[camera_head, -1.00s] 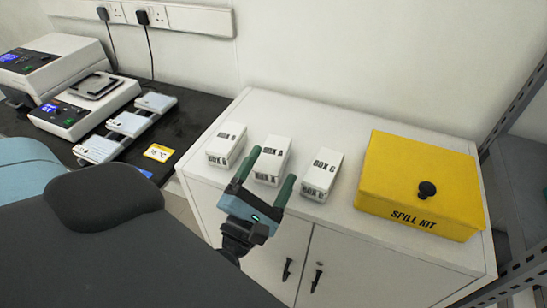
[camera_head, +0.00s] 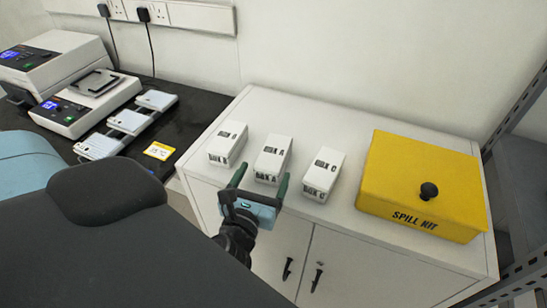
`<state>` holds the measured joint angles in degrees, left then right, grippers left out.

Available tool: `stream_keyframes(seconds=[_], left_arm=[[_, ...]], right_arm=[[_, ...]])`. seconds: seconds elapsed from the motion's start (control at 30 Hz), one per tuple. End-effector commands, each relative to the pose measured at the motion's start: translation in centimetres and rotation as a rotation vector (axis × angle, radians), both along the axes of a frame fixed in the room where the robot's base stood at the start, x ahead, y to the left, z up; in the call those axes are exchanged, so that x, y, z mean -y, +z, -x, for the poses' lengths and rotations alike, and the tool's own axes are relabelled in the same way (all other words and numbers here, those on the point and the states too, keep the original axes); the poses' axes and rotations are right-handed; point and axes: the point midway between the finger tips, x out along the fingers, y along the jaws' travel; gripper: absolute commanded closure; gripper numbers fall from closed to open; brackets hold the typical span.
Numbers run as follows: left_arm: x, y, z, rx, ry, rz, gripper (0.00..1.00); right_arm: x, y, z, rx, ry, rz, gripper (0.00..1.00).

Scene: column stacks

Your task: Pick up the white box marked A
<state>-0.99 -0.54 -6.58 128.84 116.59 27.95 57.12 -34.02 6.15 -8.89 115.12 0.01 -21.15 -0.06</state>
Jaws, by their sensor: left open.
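The white box marked A (camera_head: 273,155) stands on the white cabinet top, in the middle of a row of three white boxes. My left gripper (camera_head: 259,184) is open, its two green fingers pointing at the near end of box A. One fingertip is near each side of that near end. I cannot tell whether the fingers touch the box. My right gripper is not in view.
Another white box (camera_head: 228,143) stands close on the left and box C (camera_head: 323,174) on the right. A yellow spill kit (camera_head: 420,185) sits further right. The white cabinet (camera_head: 330,117) is clear behind the boxes. Lab instruments (camera_head: 90,97) stand on the dark bench at left.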

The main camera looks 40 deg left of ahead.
Motion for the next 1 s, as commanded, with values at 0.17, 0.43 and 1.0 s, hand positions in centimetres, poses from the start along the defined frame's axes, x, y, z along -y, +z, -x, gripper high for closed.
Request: stream_keyframes(seconds=[0.17,0.43,1.0], left_arm=[[-0.6,0.3,-1.7,0.003,0.001,-0.002,0.2],[-1.0,0.5,-3.1,0.004,0.001,-0.003,0.2],[-2.2,0.4,-6.7,0.0,0.001,-0.003,0.2]], right_arm=[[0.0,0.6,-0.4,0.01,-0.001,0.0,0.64],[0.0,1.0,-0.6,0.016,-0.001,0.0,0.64],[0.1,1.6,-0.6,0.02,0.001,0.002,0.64]])
